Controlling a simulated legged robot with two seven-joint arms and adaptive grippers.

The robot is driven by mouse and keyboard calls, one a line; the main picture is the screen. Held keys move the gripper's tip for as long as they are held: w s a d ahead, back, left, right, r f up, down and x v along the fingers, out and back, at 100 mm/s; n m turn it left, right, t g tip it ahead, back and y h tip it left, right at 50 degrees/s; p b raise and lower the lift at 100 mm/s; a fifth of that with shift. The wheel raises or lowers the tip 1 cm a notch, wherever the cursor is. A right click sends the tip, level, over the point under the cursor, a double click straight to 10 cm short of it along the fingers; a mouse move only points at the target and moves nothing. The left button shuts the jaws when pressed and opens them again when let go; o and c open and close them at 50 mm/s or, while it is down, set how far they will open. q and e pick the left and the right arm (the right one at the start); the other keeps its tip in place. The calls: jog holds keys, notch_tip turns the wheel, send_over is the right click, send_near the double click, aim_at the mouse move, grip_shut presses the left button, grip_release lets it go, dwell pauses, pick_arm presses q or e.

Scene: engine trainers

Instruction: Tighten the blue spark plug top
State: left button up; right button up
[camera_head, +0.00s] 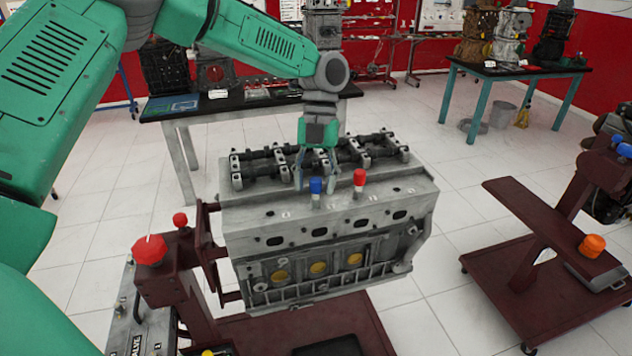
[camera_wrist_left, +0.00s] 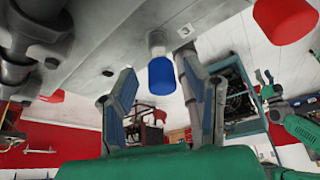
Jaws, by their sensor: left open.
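The blue spark plug top (camera_head: 316,187) stands upright on the near upper edge of the grey engine block (camera_head: 330,225). My left gripper (camera_head: 317,170) points down at it from behind, with its fingers open. In the left wrist view, the blue top (camera_wrist_left: 161,76) shows on a pale stem, beyond or between the two spread fingers of my left gripper (camera_wrist_left: 157,68). I see no clear contact, and the exact depth is hard to judge. At the right of that view a green arm shows; its small grey end is too small to read.
A red plug top (camera_head: 359,178) stands close to the right of the blue one. Dark rocker parts (camera_head: 262,165) line the block's top behind. A red knob (camera_head: 149,250) is on the stand at left. A dark red cart (camera_head: 545,225) stands at right, with floor between.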

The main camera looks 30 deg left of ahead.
pick_arm(q)
jog(key=shift+r, duration=0.2)
jog(key=v, duration=1.1)
jog(key=shift+w+r, duration=0.2)
jog(key=shift+w, duration=0.1)
jog(key=shift+a, duration=0.1)
